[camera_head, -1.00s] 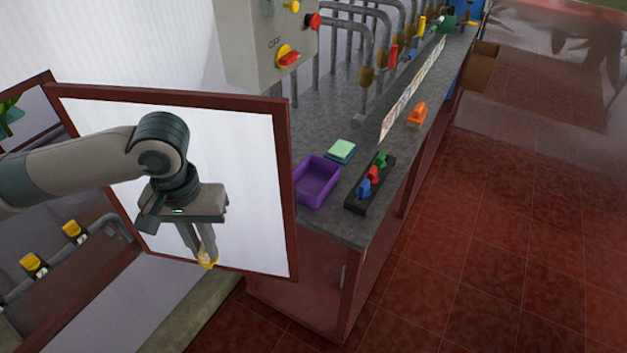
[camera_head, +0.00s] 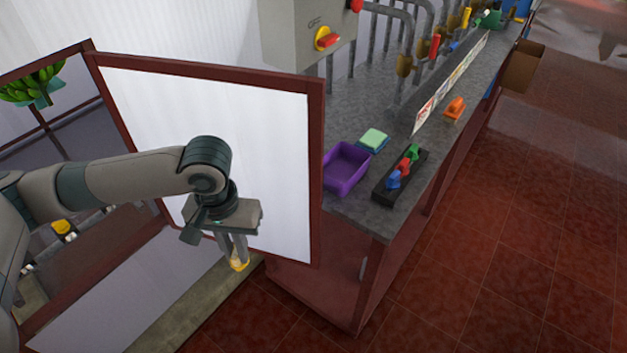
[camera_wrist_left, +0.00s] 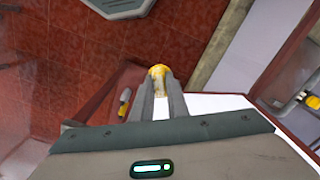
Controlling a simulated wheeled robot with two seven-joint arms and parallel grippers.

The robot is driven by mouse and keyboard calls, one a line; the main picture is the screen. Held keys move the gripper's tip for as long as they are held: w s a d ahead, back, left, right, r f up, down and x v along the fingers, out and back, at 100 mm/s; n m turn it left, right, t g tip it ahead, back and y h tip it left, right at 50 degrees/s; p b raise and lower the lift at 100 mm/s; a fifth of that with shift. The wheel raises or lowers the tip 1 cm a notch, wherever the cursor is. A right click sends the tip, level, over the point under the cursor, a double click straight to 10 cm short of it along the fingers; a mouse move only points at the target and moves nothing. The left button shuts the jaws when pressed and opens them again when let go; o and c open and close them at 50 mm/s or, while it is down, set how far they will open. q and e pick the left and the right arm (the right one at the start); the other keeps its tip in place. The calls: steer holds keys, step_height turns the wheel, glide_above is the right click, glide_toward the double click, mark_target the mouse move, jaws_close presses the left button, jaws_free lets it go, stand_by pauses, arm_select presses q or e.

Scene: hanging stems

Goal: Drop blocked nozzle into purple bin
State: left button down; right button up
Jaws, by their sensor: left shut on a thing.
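My left gripper (camera_head: 235,258) points down in front of a white panel and is shut on a yellow nozzle (camera_head: 240,264). The nozzle also shows between the fingertips in the left wrist view (camera_wrist_left: 158,72); most of its body is hidden by the fingers. The purple bin (camera_head: 346,168) sits on the grey counter to the right of the panel, and looks empty. The gripper is left of the bin and lower in the picture, with the panel's edge between them. My right gripper is not in view.
A white panel with a dark red frame (camera_head: 316,180) stands between my left arm and the counter (camera_head: 365,215). A black rack (camera_head: 384,196) with blue, red and green pieces lies right of the bin. Green and blue sponges (camera_head: 373,140) lie behind it. The tiled floor (camera_head: 480,260) at right is clear.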

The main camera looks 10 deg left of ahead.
arm_select(q)
steer(key=s+f+b, duration=0.1)
steer(key=s+f, duration=0.2)
steer(key=f, duration=0.7)
steer(key=shift+f+b, duration=0.25)
steer(key=shift+b, duration=0.1)
steer(key=shift+a, duration=0.1)
steer(key=shift+a, duration=0.15)
